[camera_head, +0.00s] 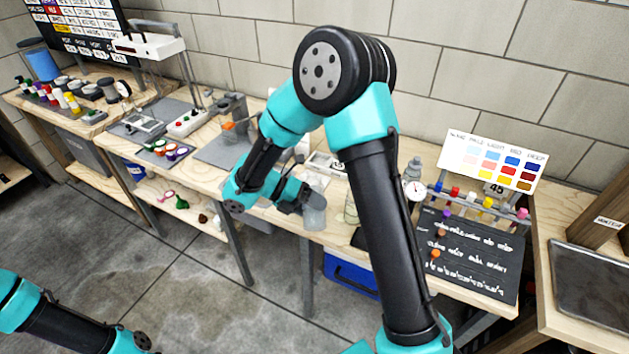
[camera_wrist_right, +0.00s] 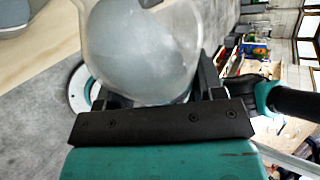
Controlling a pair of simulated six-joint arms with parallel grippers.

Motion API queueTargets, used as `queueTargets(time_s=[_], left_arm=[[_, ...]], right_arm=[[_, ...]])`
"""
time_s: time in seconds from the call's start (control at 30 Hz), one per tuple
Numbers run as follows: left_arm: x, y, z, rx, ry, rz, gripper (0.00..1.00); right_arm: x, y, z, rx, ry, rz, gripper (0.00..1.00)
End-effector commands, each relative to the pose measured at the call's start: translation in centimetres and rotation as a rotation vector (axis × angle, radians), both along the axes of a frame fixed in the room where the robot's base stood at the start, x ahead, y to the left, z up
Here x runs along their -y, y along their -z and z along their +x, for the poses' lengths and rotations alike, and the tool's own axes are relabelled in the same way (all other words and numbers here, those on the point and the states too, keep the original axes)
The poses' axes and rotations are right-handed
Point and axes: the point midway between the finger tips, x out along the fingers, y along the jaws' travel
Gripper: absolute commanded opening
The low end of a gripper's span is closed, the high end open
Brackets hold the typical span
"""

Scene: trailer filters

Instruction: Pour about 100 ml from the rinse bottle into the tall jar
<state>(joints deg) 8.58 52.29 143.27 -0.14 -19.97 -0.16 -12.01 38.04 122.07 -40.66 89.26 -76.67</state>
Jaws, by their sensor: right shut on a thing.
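My right gripper (camera_head: 294,197) is low over the front edge of the middle bench, shut on a translucent greyish bottle (camera_head: 314,214), likely the rinse bottle. In the right wrist view the bottle (camera_wrist_right: 140,45) fills the space between the fingers (camera_wrist_right: 155,92); its contents level cannot be read. A clear, faintly greenish glass vessel (camera_head: 351,209), possibly the tall jar, stands just right of the held bottle, partly hidden by my right arm. My left arm enters at the lower left; its gripper is out of view.
A clear bottle (camera_head: 415,168) and a round dial (camera_head: 415,191) stand right of my arm. A grey mat (camera_head: 215,152) is at left.

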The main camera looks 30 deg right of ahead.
Motion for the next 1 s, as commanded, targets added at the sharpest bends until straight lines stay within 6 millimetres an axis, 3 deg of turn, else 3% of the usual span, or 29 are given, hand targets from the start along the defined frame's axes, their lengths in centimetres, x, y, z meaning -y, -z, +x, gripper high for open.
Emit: queueTargets(time_s=[0.07,0.23,1.0], left_arm=[[0.0,0.0,0.0,0.000,0.000,0.000,0.43],[0.0,0.0,0.0,0.000,0.000,0.000,0.43],[0.0,0.0,0.0,0.000,0.000,0.000,0.43]], right_arm=[[0.0,-1.0,0.2,0.068,-0.002,-0.032,0.27],[0.0,0.1,0.7,0.170,-0.006,-0.087,0.27],[0.1,0.4,1.1,0.237,-0.010,-0.122,0.27]])
